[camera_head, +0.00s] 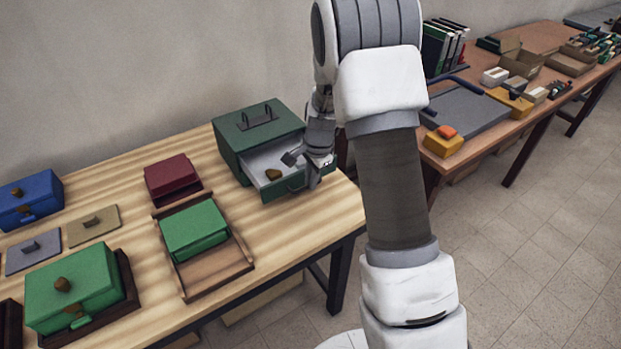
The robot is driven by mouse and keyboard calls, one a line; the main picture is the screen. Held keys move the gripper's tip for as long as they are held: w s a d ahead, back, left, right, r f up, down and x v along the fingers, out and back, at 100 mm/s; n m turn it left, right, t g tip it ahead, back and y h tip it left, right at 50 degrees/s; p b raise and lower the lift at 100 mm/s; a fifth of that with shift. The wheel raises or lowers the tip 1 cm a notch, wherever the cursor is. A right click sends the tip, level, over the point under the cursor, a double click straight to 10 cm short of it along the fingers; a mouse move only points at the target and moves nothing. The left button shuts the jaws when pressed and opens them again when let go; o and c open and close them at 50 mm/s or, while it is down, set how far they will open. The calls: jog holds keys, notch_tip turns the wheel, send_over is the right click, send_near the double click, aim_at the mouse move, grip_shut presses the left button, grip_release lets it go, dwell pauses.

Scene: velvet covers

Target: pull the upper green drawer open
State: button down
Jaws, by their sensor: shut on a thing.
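The green drawer cabinet (235,148) stands at the far right end of the light wooden table, with a dark carrying handle on top. Its drawer (293,188) is out toward the front right, showing a pale inside with a small brown-gold lump in it. My gripper (311,178) is at the right part of the drawer's front, shut on what looks like the drawer's handle. The fingertips are small and partly hidden, so the exact grip is unclear. A second drawer below this one cannot be made out.
A dark red box (172,178) and a green box (194,230) in a brown tray (217,272) stand left of the cabinet. A knobbed green box (72,290) and a blue box (30,200) are farther left. A cluttered brown table (490,135) stands behind my arm.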

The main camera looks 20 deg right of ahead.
jog(key=shift+w, duration=0.1)
jog(key=c, duration=0.9)
grip_release()
jog(key=shift+r, duration=0.15)
jog(key=shift+s+d+r+p, duration=0.15)
jog(key=shift+s+r, duration=0.35)
jog(key=shift+r, duration=2.3)
jog(key=shift+s+d+r+p, duration=0.2)
jog(key=shift+s+r, duration=0.35)
jog(key=shift+r, duration=2.3)
jog(key=shift+s+d+r+p, duration=0.15)
jog(key=shift+s+r, duration=0.35)
jog(key=shift+r, duration=2.3)
jog(key=s+a+r+n+t, duration=0.25)
jog(key=s+r+n, duration=0.35)
jog(key=s+r, duration=0.45)
jog(key=s+n, duration=0.2)
jog(key=s, duration=0.3)
jog(key=s+a+n+t, duration=0.1)
jog(key=s+n, duration=0.2)
jog(key=s, duration=0.2)
jog(key=s+n, duration=0.3)
jog(key=s, duration=0.2)
jog(key=shift+s+a+f+h, duration=0.2)
jog(key=shift+a+f+h, duration=0.1)
